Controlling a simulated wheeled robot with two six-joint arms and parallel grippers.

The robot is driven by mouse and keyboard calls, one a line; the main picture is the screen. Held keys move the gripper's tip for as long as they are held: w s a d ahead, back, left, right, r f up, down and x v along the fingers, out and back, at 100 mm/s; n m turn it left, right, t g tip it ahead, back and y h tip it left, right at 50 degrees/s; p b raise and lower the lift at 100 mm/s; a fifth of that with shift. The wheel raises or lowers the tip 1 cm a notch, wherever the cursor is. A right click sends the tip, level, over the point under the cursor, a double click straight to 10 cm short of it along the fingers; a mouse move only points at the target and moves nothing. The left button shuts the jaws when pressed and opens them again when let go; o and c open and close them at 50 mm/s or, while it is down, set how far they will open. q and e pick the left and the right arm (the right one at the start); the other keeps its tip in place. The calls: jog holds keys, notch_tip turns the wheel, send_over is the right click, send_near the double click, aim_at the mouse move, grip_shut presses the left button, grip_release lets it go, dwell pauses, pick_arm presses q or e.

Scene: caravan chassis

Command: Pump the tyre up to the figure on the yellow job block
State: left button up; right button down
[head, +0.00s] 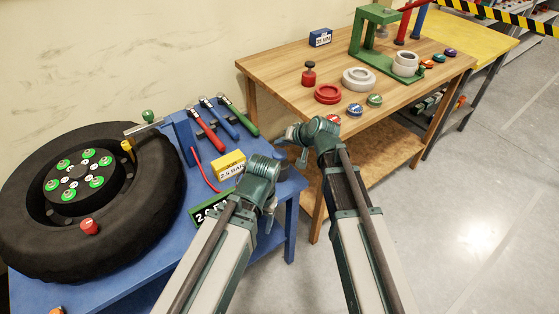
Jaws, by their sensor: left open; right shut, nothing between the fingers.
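The large black tyre (150,205) lies flat on the blue bench, its hub ringed with green nuts. The yellow job block (229,165) stands on the bench and reads 2.5 BAR. A dark green display (203,209) beside it starts with "2."; my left arm hides the rest. A yellow fitting (128,149) sits at the tyre's inner rim. A green knob (148,116) tops a grey bar by a blue post. A thin red hose-like strip (205,171) curves over the bench. My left gripper (271,207) is open, right of the block. My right gripper (291,144) is shut and empty, apart from everything.
A red knob-like cap (89,226) sits on the tyre. Several coloured-handled tools (221,124) lie behind the block. The wooden table (282,71) holds a green press (357,40), rings, small discs and a blue block (320,38). The floor at right is clear.

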aim_at(281, 155)
pick_arm(q)
jog(key=shift+f+b, duration=0.55)
jog(key=shift+f, duration=0.45)
pick_arm(e)
jog(key=shift+f, duration=1)
jog(key=shift+f, duration=0.1)
pick_arm(q)
jog(key=shift+f+b, duration=0.4)
pick_arm(e)
jog(key=shift+f, duration=0.3)
pick_arm(q)
jog(key=shift+f+b, duration=1.6)
jog(key=shift+b, duration=0.05)
pick_arm(e)
jog(key=shift+f, duration=1.65)
jog(key=shift+r, duration=0.1)
pick_arm(q)
jog(key=shift+r+p, duration=2.05)
jog(key=shift+p, duration=0.05)
pick_arm(e)
jog(key=shift+r, duration=2)
notch_tip(281, 155, up, 5)
jog(key=p, duration=0.5)
pick_arm(q)
notch_tip(281, 155, up, 5)
jog(key=shift+r, duration=0.1)
